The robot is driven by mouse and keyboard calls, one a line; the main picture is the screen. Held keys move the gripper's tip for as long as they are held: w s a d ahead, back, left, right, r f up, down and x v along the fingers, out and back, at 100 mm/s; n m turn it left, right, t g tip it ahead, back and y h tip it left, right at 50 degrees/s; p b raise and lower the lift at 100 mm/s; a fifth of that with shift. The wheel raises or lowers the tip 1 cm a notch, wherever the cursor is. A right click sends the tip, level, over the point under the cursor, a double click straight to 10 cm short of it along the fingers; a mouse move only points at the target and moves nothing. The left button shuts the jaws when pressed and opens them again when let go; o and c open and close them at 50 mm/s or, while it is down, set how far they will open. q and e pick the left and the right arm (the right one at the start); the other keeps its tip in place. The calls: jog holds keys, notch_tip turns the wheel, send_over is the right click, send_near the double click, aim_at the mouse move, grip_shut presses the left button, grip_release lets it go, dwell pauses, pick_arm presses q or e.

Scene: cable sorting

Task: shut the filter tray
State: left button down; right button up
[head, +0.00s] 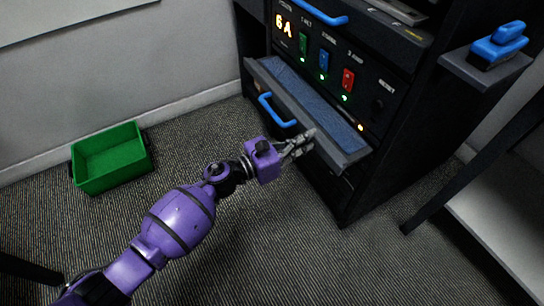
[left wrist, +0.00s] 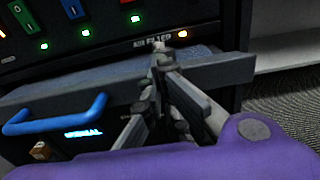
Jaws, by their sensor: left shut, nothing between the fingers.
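The filter tray (head: 345,152) is pulled out of the black cabinet (head: 377,100), below its panel of coloured switches. It has a grey front, a blue-grey inside and a blue handle (head: 275,110) on the left part of its front. In the left wrist view the tray (left wrist: 215,72) and handle (left wrist: 58,118) also show. My left gripper (head: 310,138) is shut and empty, at the tray's front, right of the handle. Its fingers (left wrist: 162,72) overlap the front in the left wrist view; I cannot tell whether they touch it. My right gripper is out of view.
A blue-handled object (head: 497,45) sits on a grey side shelf (head: 484,72) at the right. A green bin (head: 112,158) stands on the carpet by the left wall. A black-framed table is at the lower right. The carpet before the cabinet is clear.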

aim_at(336, 129)
pick_arm(q)
jog(key=b+x, duration=0.2)
jog(key=x, duration=0.7)
jog(key=shift+w+d+f, duration=0.15)
jog(key=shift+w+d+b, duration=0.4)
jog(key=shift+d, duration=0.15)
jog(key=shift+r, duration=0.25)
